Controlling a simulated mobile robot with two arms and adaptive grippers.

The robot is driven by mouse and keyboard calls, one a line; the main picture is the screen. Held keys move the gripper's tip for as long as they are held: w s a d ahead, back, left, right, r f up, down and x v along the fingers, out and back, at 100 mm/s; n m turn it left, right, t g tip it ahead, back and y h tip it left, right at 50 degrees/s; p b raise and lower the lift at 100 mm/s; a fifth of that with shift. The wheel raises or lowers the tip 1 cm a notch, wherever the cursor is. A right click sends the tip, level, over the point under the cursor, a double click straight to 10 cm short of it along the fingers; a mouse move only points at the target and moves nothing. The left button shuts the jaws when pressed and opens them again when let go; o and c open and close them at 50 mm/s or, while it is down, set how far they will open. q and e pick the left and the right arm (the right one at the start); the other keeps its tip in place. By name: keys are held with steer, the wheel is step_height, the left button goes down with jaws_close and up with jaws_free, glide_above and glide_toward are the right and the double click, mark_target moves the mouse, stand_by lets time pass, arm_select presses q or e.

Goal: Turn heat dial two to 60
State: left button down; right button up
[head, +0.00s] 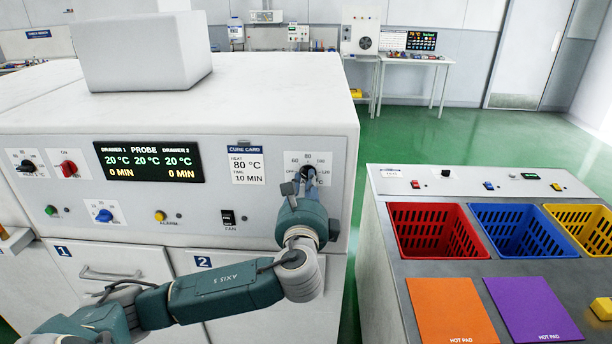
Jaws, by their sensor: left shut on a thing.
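The right-hand dial (309,168) on the white cabinet's front panel is heat dial two by its place, above the drawer marked 2. Printed numbers around it include 60 and 80. My left gripper (303,181) is shut on its black knob from the front and covers its lower part. I cannot tell where the knob points. The display (149,161) reads 20 °C for drawer 1, probe and drawer 2, with 0 MIN under both drawers. My right gripper is not in view.
A cure card (247,165) beside the dial reads heat 80 °C, time 10 min. A black fan switch (228,217) and yellow alarm button (160,215) sit left of my arm. A grey bench (385,262) with red, blue and yellow bins stands right.

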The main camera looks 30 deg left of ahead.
arm_select(q)
steer(key=shift+m, duration=0.4)
steer(key=shift+f, duration=0.1)
steer(key=c, duration=1.6)
jaws_free()
steer(key=v, duration=1.2)
